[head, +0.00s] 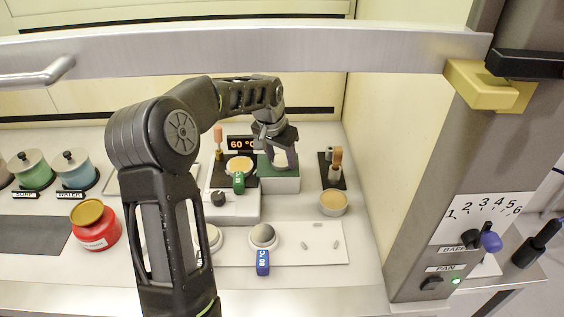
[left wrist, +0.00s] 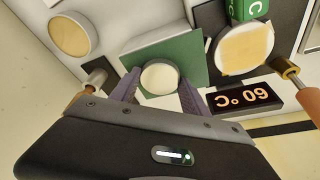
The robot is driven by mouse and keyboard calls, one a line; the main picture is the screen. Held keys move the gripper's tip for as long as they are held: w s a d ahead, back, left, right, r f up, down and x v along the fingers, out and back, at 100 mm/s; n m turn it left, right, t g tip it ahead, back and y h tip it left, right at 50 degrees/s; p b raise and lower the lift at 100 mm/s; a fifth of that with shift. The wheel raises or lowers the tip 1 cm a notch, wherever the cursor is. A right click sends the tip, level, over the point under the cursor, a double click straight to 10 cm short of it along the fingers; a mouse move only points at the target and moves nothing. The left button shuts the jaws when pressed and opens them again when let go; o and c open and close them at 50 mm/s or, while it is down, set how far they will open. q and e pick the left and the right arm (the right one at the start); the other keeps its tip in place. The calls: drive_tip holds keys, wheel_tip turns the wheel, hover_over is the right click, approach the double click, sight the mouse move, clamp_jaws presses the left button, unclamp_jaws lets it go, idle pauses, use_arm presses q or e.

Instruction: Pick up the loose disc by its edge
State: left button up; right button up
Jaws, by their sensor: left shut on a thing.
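The loose disc (left wrist: 160,77) is pale and round. In the left wrist view it lies between the two purple-grey fingers of my left gripper (left wrist: 157,90), which is shut on its edge from opposite sides. Behind it is the green block (left wrist: 190,55). In the head view my left gripper (head: 280,160) points down over the green block (head: 279,183), with a pale bit of the disc (head: 281,160) showing between the fingers. I cannot tell whether the disc touches the block. My right gripper is not in view.
A heater with a tan round piece (head: 240,165) and a 60 °C display (head: 242,143) stands left of the block. A tan-topped dish (head: 334,203) and upright tools (head: 336,160) are at right. A white tray (head: 300,255) lies in front. A metal bar (head: 250,52) crosses above.

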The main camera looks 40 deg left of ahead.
sight(281, 161)
use_arm(q)
drive_tip(key=shift+c, duration=1.2)
drive_tip(key=shift+r, duration=0.1)
wheel_tip(281, 161, up, 10)
drive_tip(key=b, duration=0.1)
drive_tip(key=shift+b, duration=0.3)
